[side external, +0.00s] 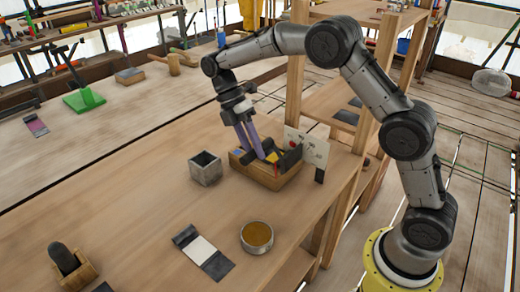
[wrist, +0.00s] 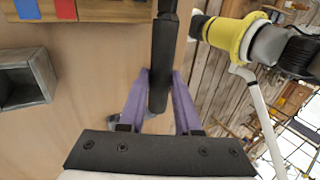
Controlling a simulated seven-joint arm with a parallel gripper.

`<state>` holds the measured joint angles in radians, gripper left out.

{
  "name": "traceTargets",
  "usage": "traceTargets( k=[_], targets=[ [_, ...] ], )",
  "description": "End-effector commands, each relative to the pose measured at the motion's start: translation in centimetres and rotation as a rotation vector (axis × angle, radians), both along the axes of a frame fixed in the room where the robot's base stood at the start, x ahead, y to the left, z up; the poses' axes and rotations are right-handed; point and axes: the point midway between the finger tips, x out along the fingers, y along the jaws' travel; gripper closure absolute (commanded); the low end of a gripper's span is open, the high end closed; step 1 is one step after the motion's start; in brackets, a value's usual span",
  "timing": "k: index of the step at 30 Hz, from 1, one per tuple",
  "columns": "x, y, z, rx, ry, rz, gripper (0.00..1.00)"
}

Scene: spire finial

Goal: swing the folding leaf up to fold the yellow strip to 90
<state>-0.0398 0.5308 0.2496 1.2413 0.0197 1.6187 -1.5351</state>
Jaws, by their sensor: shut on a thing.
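My gripper (side external: 259,156) has purple fingers and reaches down to a wooden block-like fixture (side external: 268,178) on the bench. In the wrist view my gripper (wrist: 161,78) is shut on a dark bar (wrist: 165,35), with one finger on each side of it. The bar looks like the handle of the folding leaf, but its join to the fixture is not clear. A dark piece (side external: 290,159) stands tilted at the fixture's right side. Blue and red patches show on the fixture (wrist: 66,9) in the wrist view. I cannot make out the yellow strip or its bend angle.
A grey open box (side external: 205,168) stands just left of the fixture. A white card (side external: 308,146) stands behind it. A round tin (side external: 257,237) and a dark-ended white strip (side external: 202,252) lie nearer the front. A wooden post (side external: 296,75) rises behind my gripper.

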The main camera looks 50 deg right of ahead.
Motion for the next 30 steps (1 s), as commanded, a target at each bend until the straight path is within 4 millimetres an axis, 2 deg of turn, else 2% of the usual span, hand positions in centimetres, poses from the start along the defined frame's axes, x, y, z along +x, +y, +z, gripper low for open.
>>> traceTargets(
  k=[1, 2, 23, 24, 28, 30],
  targets=[
    [0.10, -0.03, -0.86, -0.001, 0.036, 0.000, 1.00],
    [0.18, -0.04, -0.92, -0.001, 0.049, 0.000, 1.00],
    [0.71, -0.06, -1.20, -0.002, 0.121, 0.000, 1.00],
    [0.71, -0.06, -1.20, -0.002, 0.121, 0.000, 0.66],
    [0.77, -0.05, -1.05, -0.001, 0.118, 0.000, 0.43],
    [0.82, -0.04, -0.95, -0.001, 0.115, 0.000, 0.39]
  ],
)
